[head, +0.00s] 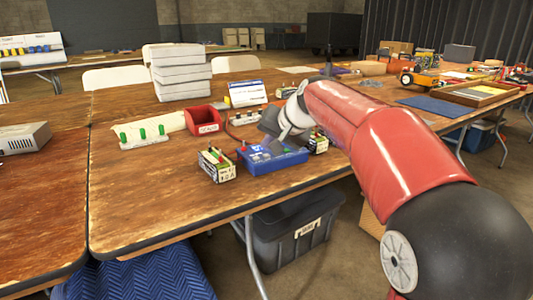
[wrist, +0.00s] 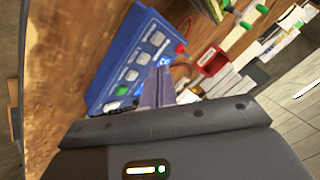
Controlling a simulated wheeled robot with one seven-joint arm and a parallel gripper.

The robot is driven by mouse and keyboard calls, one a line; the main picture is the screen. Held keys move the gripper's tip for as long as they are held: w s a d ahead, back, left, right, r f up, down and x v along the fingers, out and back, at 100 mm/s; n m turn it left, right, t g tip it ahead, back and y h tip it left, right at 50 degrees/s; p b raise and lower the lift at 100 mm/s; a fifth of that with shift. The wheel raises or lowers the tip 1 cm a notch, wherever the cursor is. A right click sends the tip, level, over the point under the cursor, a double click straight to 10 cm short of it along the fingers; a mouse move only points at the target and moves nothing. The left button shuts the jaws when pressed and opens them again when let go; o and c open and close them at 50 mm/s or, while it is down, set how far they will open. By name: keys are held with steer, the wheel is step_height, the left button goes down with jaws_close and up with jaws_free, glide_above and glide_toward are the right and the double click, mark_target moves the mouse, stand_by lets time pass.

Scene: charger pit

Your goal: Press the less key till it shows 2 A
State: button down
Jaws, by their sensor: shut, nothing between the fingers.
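The blue charger (head: 280,160) stands near the front edge of the wooden table. In the wrist view the charger (wrist: 124,38) shows a row of grey keys (wrist: 143,58), one green key (wrist: 121,90) and a lit blue display (wrist: 163,61), partly hidden by my fingers. The key labels and the display's figure are too small to read. My gripper (wrist: 160,72) is shut and empty, its fingertips over the charger's face close to the display and keys. I cannot tell whether they touch. In the head view my gripper (head: 268,138) hangs over the charger, hiding part of it.
A battery-like box (head: 216,165) stands left of the charger, another (head: 319,144) to its right. Behind are a red bin (head: 202,121), a strip with green pegs (head: 143,135) and a white stack (head: 181,73). The table's left front is clear.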

mark_target(269, 158)
step_height(269, 158, up, 5)
steer(key=p, duration=0.4)
stand_by(0.7)
